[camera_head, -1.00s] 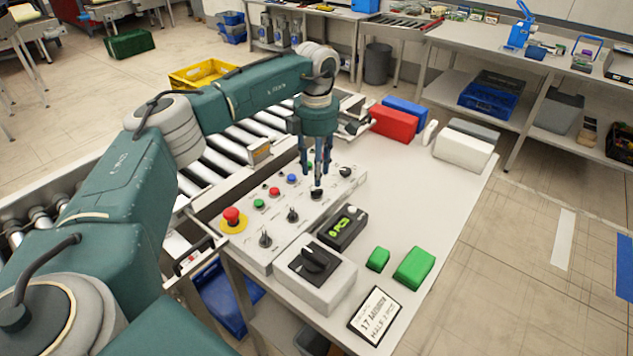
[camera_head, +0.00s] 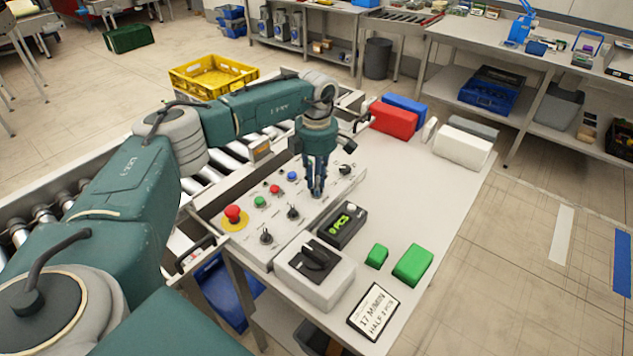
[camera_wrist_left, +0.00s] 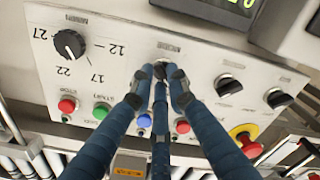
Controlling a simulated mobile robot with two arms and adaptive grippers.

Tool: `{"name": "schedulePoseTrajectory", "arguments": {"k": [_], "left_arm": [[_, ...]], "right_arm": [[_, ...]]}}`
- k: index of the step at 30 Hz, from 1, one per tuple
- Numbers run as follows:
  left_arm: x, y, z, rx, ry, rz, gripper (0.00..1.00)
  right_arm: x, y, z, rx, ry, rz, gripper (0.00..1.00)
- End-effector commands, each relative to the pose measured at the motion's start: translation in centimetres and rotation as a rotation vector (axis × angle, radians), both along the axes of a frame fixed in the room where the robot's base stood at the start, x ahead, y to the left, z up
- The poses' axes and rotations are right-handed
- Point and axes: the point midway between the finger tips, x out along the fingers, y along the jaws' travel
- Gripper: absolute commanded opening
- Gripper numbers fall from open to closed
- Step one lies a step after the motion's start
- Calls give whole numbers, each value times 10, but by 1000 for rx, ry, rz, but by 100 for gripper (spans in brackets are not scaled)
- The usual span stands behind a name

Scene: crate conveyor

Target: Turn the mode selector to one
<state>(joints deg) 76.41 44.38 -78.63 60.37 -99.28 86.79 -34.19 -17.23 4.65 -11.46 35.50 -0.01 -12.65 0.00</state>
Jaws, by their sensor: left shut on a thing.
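The sloped control panel (camera_head: 330,209) carries several black knobs and coloured buttons. My left gripper (camera_head: 316,193) points down at the panel, its dark blue fingers closed around one black knob. In the left wrist view this knob, the mode selector (camera_wrist_left: 160,67), sits between the fingertips of my left gripper (camera_wrist_left: 160,78), under a small label too blurred to read surely. The fingers hide most of the knob, so its pointing direction cannot be told. My right gripper is not in view.
Close by are a numbered dial (camera_wrist_left: 69,43), two black knobs (camera_wrist_left: 228,86) (camera_wrist_left: 279,98) and a red emergency button (camera_head: 233,214). A counter display (camera_head: 342,225) and a grey box with a large rotary switch (camera_head: 316,255) stand in front. A yellow crate (camera_head: 213,88) is behind the arm.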

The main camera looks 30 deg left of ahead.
Motion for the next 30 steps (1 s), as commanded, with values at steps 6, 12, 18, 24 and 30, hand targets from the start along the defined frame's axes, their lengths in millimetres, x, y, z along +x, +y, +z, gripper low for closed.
{"name": "schedulePoseTrajectory", "arguments": {"k": [6, 12, 18, 24, 30], "left_arm": [[0, 0, 0, 0, -1, -21, 0], [1, 0, -1, 0, -1, -106, 0], [2, -1, -1, 0, -3, -261, 0], [2, -2, -1, 0, -5, -450, 0], [2, -2, 0, 0, -4, -640, 0]], "right_arm": [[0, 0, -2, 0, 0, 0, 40], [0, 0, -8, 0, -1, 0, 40], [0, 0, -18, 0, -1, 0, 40], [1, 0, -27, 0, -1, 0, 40], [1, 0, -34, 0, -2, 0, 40]]}}
